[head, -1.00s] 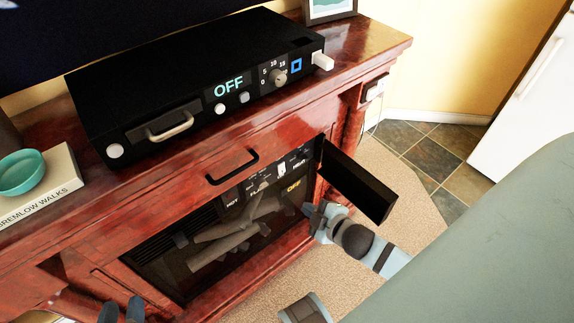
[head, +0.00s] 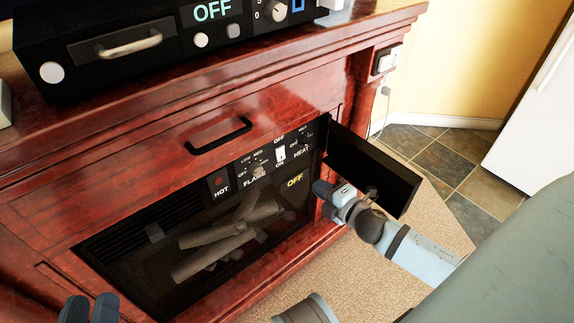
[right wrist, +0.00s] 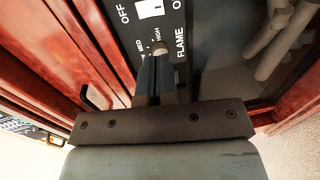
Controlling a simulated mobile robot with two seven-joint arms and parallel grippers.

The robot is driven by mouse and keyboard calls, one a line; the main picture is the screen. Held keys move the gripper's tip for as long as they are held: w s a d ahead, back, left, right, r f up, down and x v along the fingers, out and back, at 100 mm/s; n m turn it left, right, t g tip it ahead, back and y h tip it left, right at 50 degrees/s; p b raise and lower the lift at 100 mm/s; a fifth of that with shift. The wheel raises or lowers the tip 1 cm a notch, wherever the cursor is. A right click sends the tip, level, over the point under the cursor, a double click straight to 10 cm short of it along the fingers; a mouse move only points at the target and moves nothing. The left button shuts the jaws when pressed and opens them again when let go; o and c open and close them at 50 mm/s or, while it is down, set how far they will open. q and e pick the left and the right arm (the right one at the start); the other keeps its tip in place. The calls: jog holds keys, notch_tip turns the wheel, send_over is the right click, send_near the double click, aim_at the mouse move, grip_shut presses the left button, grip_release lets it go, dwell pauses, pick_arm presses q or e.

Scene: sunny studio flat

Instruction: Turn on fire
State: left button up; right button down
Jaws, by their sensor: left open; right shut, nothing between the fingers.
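The electric fireplace (head: 215,235) sits in the red wooden surround, with grey logs behind its dark front and a yellow OFF showing. Its control strip along the top has a white switch (head: 281,153) between OFF and ON labels, a FLAME knob (head: 257,168) and a HEAT knob (head: 308,140). My right gripper (head: 324,188) is shut and empty, in front of the fireplace's right side. In the right wrist view its fingertips overlap the area by the FLAME knob (right wrist: 160,47); contact is unclear. The switch (right wrist: 150,8) shows beyond. My left gripper (head: 90,308) is open at bottom left.
A small black door (head: 375,170) stands open to the right, close to my right gripper. A black drawer handle (head: 218,135) is above the fireplace. A black device (head: 150,50) reading OFF sits on top. Carpet (head: 440,225) lies to the right.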

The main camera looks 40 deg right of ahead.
aim_at(282, 159)
pick_arm(q)
jog(key=shift+f, duration=0.1)
pick_arm(e)
jog(key=shift+w, duration=0.1)
jog(key=w+b, duration=0.1)
jog(key=w, duration=0.3)
jog(key=w+f+b, duration=0.1)
jog(key=w, duration=0.4)
jog(key=w+a+f+b, duration=0.1)
jog(key=w+b, duration=0.1)
jog(key=w, duration=0.2)
jog(key=shift+w, duration=0.35)
pick_arm(q)
notch_tip(282, 159, down, 6)
jog(key=g, duration=0.2)
jog(key=shift+d+m+g, duration=0.25)
jog(key=shift+m+g, duration=0.05)
jog(key=shift+m, duration=0.1)
pick_arm(e)
jog(key=shift+r, duration=0.1)
jog(key=shift+w, duration=0.1)
pick_arm(q)
jog(key=shift+r, duration=0.3)
pick_arm(e)
jog(key=shift+w, duration=0.1)
